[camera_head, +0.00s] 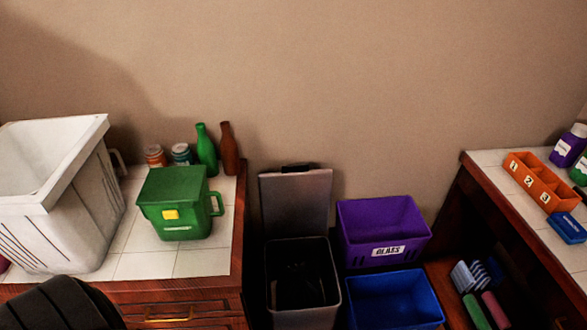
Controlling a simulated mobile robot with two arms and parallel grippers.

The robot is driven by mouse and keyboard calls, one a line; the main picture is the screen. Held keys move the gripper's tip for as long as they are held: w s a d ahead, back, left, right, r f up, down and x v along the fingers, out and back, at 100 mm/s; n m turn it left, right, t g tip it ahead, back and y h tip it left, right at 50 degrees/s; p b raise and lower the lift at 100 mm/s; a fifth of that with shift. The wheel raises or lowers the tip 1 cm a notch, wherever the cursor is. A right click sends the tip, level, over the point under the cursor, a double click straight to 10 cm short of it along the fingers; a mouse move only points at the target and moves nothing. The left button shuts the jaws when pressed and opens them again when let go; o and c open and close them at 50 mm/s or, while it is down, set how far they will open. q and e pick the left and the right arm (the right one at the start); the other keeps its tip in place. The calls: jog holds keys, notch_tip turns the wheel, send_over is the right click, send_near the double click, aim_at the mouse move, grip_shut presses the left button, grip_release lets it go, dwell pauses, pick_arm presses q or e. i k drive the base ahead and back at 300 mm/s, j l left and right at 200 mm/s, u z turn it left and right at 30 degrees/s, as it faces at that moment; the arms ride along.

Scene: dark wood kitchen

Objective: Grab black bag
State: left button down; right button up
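A grey bin (329,305) stands open on the floor between the two counters, its lid (296,205) raised against the wall. Its inside is very dark, and a black shape (298,287) shows in it; I cannot tell whether this is the black bag. A dark ridged form (55,308) enters at the bottom left corner, cut off by the frame; I cannot tell what it is. Neither of my grippers can be made out.
A purple "GLASS" crate (383,220) and a blue crate (394,300) stand right of the bin. The left counter holds a white basket (75,205), a green container (175,205), jars and bottles. The right counter bears an orange numbered box (540,181).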

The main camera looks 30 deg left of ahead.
aim_at(298, 286)
jog(key=u, duration=0.9)
